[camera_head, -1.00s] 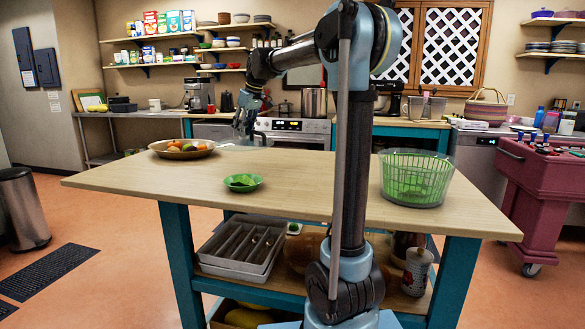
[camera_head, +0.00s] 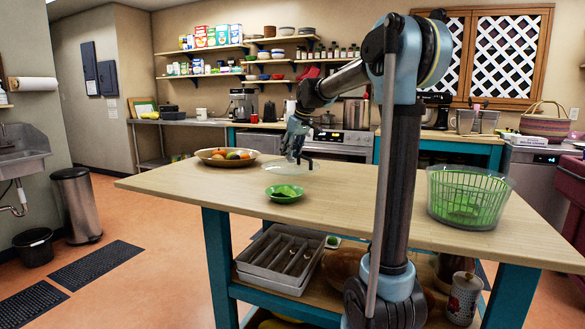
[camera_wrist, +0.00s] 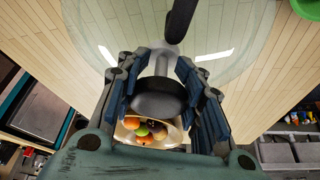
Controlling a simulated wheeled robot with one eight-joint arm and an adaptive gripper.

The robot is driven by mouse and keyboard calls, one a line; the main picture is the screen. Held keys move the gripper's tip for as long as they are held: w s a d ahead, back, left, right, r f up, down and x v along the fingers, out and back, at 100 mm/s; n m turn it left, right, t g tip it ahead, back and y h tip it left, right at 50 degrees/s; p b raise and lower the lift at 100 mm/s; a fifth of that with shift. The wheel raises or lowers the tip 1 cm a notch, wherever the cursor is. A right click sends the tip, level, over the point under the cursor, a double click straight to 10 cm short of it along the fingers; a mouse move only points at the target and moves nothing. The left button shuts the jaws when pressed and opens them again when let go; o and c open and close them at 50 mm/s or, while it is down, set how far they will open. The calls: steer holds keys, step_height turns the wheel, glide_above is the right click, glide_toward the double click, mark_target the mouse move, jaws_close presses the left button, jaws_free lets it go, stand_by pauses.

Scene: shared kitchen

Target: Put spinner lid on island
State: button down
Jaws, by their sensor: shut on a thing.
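The spinner lid (camera_head: 278,164) is a clear round disc, seen over the wooden island top (camera_head: 365,190) between the fruit bowl and the green bowl. My gripper (camera_head: 298,150) is shut on its dark knob. In the wrist view, my gripper's fingers (camera_wrist: 157,92) flank the dark knob, and the clear lid (camera_wrist: 240,45) spreads out beyond them. Whether the lid touches the wood or hangs just above it, I cannot tell. The salad spinner (camera_head: 468,198), a clear bowl with a green basket, stands uncovered at the island's right end.
A fruit bowl (camera_head: 226,157) sits at the back left of the island, and a small green bowl (camera_head: 285,194) sits just in front of the lid. Bare wood lies at the front left and between the green bowl and spinner. A stove (camera_head: 335,140) stands behind.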

mark_target(292, 159)
steer(key=shift+f, duration=2.35)
steer(key=shift+f, duration=0.1)
steer(key=c, duration=0.9)
jaws_free()
steer(key=shift+c, duration=0.2)
steer(key=v, duration=1.1)
steer(key=shift+r, duration=0.35)
steer(key=shift+s+d+r, duration=0.1)
steer(key=shift+s+r, duration=0.05)
steer(key=shift+r, duration=0.1)
steer(key=shift+s, duration=0.1)
